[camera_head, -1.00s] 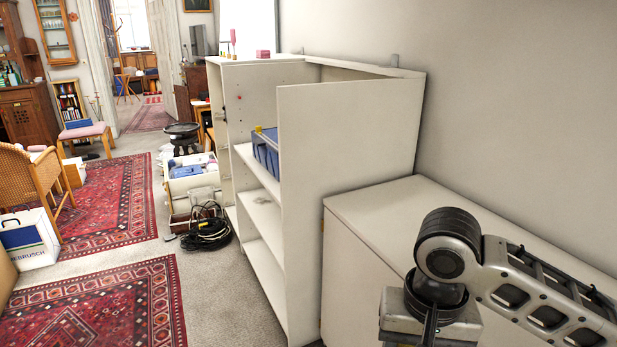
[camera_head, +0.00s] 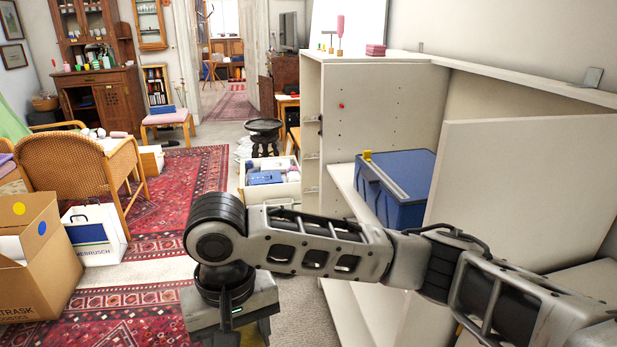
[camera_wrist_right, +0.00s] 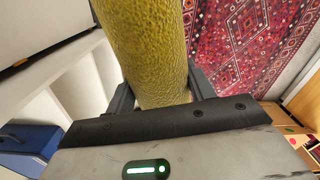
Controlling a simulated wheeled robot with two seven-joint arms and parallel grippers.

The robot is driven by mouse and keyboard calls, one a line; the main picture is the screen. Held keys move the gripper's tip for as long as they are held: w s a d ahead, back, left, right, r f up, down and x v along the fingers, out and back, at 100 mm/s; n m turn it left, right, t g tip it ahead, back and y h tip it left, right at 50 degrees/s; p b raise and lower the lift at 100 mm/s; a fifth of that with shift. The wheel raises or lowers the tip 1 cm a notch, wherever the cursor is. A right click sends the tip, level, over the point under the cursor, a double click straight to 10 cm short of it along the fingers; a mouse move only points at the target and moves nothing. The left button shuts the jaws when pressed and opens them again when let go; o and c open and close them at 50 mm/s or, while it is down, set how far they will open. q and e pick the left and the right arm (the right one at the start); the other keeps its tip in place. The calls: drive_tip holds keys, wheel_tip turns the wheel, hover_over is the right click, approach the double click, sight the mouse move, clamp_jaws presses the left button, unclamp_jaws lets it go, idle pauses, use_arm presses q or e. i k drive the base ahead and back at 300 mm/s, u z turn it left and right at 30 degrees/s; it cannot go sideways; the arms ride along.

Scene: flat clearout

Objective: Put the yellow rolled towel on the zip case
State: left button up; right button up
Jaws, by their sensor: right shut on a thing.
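The yellow rolled towel (camera_wrist_right: 145,45) fills the middle of the right wrist view, upright between the fingers of my right gripper (camera_wrist_right: 160,95). The gripper is shut on it. In the head view my right wrist is low in the middle, above the floor in front of the shelf unit; its fingers are hidden below the wrist. I cannot identify the zip case for certain. A small pink block-like item (camera_head: 375,49) lies on the cabinet top, and a flat blue item (camera_head: 161,109) lies on a chair. My left gripper is not in view.
A blue lidded bin (camera_head: 400,195) stands in the shelf unit to the right. A filled white crate (camera_head: 275,205) stands ahead. Red rug (camera_head: 195,170) shows between.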

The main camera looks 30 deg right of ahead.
sight(427, 165)
drive_tip(key=u, duration=0.1)
drive_tip(key=i, duration=2.2)
drive_tip(key=z, duration=1.55)
drive_tip(key=i, duration=0.95)
drive_tip(key=z, duration=0.8)
